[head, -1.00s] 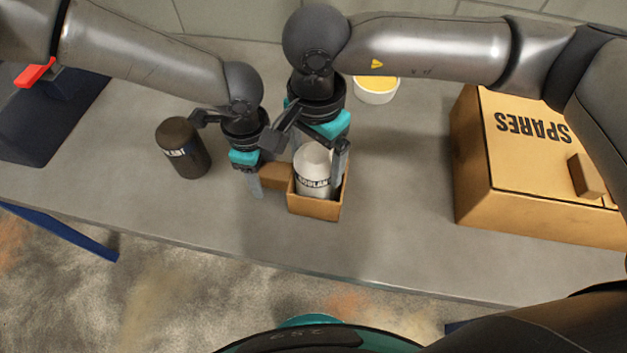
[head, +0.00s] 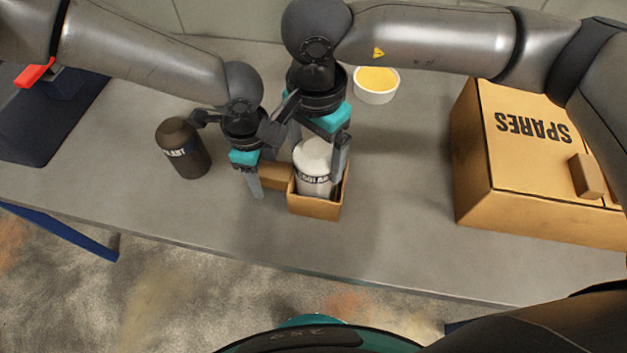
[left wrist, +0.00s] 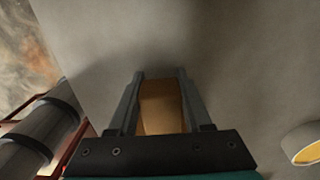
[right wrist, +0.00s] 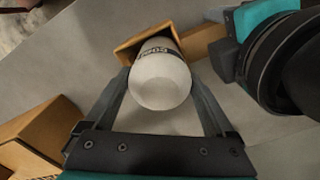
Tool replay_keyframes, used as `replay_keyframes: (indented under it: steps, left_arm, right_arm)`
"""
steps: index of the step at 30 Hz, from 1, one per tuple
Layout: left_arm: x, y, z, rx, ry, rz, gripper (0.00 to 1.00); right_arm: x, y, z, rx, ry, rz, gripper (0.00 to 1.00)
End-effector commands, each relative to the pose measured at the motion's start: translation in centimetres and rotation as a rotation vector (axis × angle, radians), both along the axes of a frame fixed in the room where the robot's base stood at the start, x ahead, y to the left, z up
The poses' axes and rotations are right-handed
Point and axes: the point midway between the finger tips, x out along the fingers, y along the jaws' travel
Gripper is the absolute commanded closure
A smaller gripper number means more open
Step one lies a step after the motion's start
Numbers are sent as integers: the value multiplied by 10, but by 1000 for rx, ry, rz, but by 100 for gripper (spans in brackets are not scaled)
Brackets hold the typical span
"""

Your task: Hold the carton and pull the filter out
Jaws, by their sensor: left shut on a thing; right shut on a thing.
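The small open brown carton (head: 314,208) stands on the bench, with a brown block-like part (head: 275,176) at its left side. My left gripper (left wrist: 161,76) is shut on that brown part, which shows between its fingers in the left wrist view (left wrist: 161,105). The white filter (head: 313,157), a cylinder with a dark-lettered band, stands upright with its lower end inside the carton. My right gripper (right wrist: 160,80) is shut on the filter, one finger on each side, seen from above in the right wrist view (right wrist: 160,85). The filter's bottom is hidden by the carton walls.
A dark canister (head: 184,150) stands left of my left gripper. A white bowl with yellow contents (head: 376,88) is behind, to the right. A large SPARES box (head: 520,160) fills the right side. The bench front (head: 250,235) is clear.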

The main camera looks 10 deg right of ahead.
Motion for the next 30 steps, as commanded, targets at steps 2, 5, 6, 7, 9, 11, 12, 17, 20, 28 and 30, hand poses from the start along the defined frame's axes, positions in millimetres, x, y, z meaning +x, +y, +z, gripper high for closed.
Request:
replay_keyframes:
  steps: [2, 5, 6, 7, 9, 11, 12, 17, 20, 28, 30]
  left_arm:
    - [0, 0, 0, 0, 0, 0, 100]
    - [0, 0, 0, 0, 0, 0, 100]
    - [0, 0, 0, 0, 0, 0, 100]
    - [0, 0, 0, 0, 0, 0, 100]
    - [0, 0, 0, 0, 0, 0, 100]
    - [0, 0, 0, 0, 0, 0, 100]
    - [0, 0, 0, 0, 0, 0, 100]
    - [0, 0, 0, 0, 0, 0, 100]
    - [0, 0, 0, 0, 0, 0, 100]
    - [0, 0, 0, 0, 0, 0, 100]
    - [0, 0, 0, 0, 0, 0, 100]
  right_arm:
    - [1, 0, 4, 1, -3, 0, 100]
    - [1, 0, 6, 2, -4, 1, 100]
    - [1, 0, 8, 2, -4, 1, 100]
    - [0, 0, 8, 2, -4, 1, 100]
    - [0, 0, 10, 2, -4, 1, 100]
    - [0, 0, 12, 2, -4, 1, 100]
    - [0, 0, 13, 2, -4, 1, 100]
    - [1, 0, 18, 2, -4, 1, 100]
    - [1, 0, 21, 2, -4, 1, 100]
    - [0, 0, 29, 2, -2, 1, 100]
    - [0, 0, 31, 2, -2, 1, 100]
